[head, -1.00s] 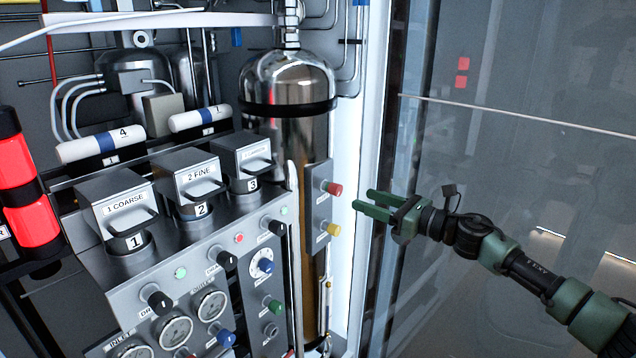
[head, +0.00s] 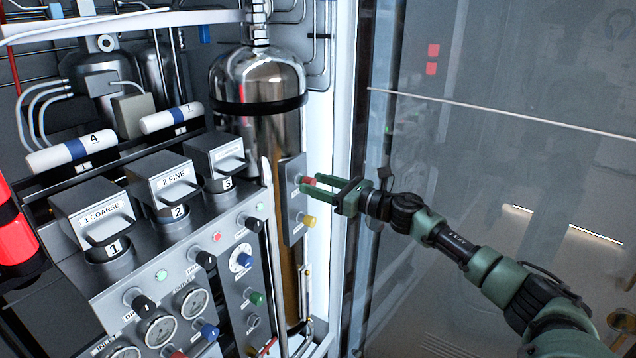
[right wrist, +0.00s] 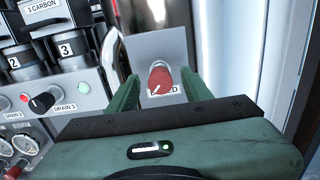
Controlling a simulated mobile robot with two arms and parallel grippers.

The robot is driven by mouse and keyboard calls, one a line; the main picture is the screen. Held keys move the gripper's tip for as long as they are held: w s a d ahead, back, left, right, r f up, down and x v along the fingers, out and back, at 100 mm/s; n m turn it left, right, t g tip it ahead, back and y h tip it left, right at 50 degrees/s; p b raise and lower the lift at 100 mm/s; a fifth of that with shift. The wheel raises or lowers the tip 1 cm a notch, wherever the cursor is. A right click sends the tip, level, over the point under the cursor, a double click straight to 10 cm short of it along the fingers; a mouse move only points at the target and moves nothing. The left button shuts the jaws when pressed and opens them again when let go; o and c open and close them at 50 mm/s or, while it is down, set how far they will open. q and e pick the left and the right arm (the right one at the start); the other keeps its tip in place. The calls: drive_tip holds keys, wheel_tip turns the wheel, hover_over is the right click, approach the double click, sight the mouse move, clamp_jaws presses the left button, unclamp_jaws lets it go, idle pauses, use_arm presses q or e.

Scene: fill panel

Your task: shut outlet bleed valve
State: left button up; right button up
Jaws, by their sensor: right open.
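A red knob (head: 308,180) sits on a grey plate (head: 293,205) in front of the tall metal cylinder. In the right wrist view the knob (right wrist: 160,76) has a white pointer mark slanting to the lower left. The label below it is partly hidden; only "ED" reads clearly. My right gripper (head: 311,184) is open, with one finger on each side of the red knob. In the right wrist view a gap shows between the knob and each finger. A yellow knob (head: 308,221) sits just below on the same plate. My left gripper is not in view.
A control panel (head: 180,262) with several knobs, gauges and lights stands left of the plate. Filter housings (head: 170,183) sit above it. The metal cylinder (head: 258,75) rises behind the plate. A white frame edge (head: 335,90) and glass pane lie right.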

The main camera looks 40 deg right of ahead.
clamp_jaws()
idle(0.3)
